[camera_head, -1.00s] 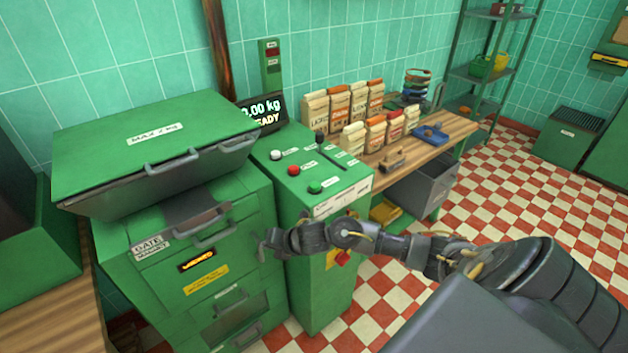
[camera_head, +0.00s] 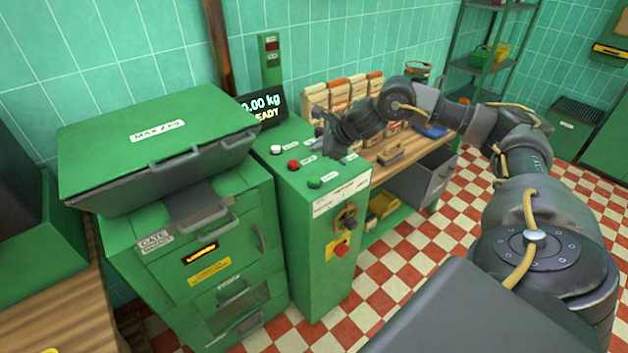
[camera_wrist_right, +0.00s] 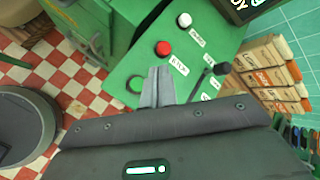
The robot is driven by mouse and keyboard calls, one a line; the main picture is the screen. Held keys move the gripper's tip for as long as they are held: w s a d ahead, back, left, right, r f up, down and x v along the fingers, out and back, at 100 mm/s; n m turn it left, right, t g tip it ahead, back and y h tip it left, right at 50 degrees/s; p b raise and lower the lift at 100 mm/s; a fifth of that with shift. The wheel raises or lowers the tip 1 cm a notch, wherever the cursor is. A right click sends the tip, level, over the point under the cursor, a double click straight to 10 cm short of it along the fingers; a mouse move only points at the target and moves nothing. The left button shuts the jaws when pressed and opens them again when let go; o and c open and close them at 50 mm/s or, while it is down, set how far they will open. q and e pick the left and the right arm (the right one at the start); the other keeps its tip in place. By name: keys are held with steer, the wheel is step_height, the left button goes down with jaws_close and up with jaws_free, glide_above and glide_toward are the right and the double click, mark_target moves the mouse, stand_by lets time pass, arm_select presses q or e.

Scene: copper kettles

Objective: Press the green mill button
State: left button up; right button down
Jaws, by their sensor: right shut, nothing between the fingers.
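The green mill button (camera_head: 315,183) sits at the front of the sloped top of the green control cabinet. A red button (camera_head: 293,165) and a white button (camera_head: 276,150) stand in line behind it. In the right wrist view the green button (camera_wrist_right: 136,84) is left of my fingertips, with the red button (camera_wrist_right: 163,48) and white button (camera_wrist_right: 184,20) beyond. My right gripper (camera_head: 322,138) is shut and empty, above the panel, behind and slightly right of the green button and apart from it. Its closed fingers also show in the right wrist view (camera_wrist_right: 158,80). My left gripper is out of view.
A black lever (camera_wrist_right: 221,68) stands on the panel beside the buttons. A display (camera_head: 263,110) reads 0.00 kg and READY. Paper bags (camera_head: 345,90) stand on the wooden bench behind my right arm. A lidded green machine (camera_head: 155,150) is at the left.

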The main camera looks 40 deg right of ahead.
steer(key=shift+f, duration=0.1)
steer(key=b, duration=0.6)
glide_above(318, 182)
step_height(318, 182, down, 8)
steer(key=shift+w+r, duration=0.1)
steer(key=shift+r, duration=0.05)
steer(key=shift+f+b, duration=0.3)
steer(key=shift+f, duration=0.15)
stand_by(1.4)
steer(key=shift+f+b, duration=0.45)
steer(key=shift+b, duration=0.1)
steer(key=shift+f+b, duration=0.5)
steer(key=shift+b, duration=0.05)
stand_by(0.5)
steer(key=shift+r, duration=0.1)
steer(key=shift+r+p, duration=0.6)
steer(key=shift+r, duration=0.25)
